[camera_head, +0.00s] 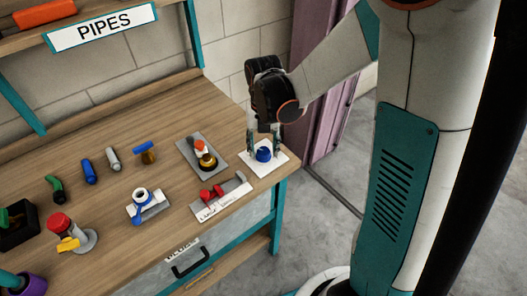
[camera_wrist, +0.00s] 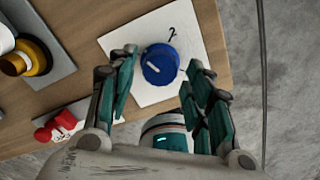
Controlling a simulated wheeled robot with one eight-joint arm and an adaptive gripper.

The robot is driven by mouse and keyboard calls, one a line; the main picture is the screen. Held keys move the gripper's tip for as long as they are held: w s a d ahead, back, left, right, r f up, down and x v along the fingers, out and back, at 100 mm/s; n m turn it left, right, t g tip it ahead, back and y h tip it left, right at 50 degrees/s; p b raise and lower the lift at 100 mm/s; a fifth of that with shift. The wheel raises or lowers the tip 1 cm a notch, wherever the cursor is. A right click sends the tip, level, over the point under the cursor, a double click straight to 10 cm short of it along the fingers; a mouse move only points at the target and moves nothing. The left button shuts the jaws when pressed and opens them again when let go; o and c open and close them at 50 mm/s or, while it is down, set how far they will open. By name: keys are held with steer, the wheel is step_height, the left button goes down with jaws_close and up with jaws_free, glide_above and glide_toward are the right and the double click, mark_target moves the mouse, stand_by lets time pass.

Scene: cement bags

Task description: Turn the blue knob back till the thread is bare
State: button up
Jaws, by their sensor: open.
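The blue knob (camera_wrist: 159,66) sits on a white square plate (camera_wrist: 196,52) near the right end of the workbench. It has a white mark on its top. In the head view the knob (camera_head: 264,155) shows just below my gripper (camera_head: 263,140). In the wrist view my gripper (camera_wrist: 165,85) is open, with one finger on each side of the knob and gaps between the fingers and the knob. I see no bare thread; whatever is under the knob is hidden.
Left of the plate are a grey plate with a red-topped brass fitting (camera_head: 205,160) and a red-handled valve (camera_head: 212,192). A blue-handled valve (camera_head: 141,200) and loose pipe pieces lie farther left. The bench edge is close on the right, with a purple post (camera_head: 322,90) behind.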

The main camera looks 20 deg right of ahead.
steer(key=shift+r+p, duration=1.85)
steer(key=shift+r, duration=1.1)
steer(key=m+p, duration=0.1)
steer(key=m, duration=0.3)
steer(key=shift+p, duration=0.35)
steer(key=m, duration=0.2)
steer(key=f+m, duration=0.1)
steer(key=m, duration=0.1)
steer(key=shift+f, duration=0.15)
steer(key=m, duration=0.1)
steer(key=f+m, duration=0.1)
steer(key=m, duration=0.3)
steer(key=f+m, duration=0.1)
steer(key=m, duration=0.3)
steer(key=shift+f+m, duration=0.3)
steer(key=shift+f, duration=0.1)
steer(key=shift+f+b, duration=1.55)
steer(key=shift+b, duration=0.1)
steer(key=shift+c, duration=0.6)
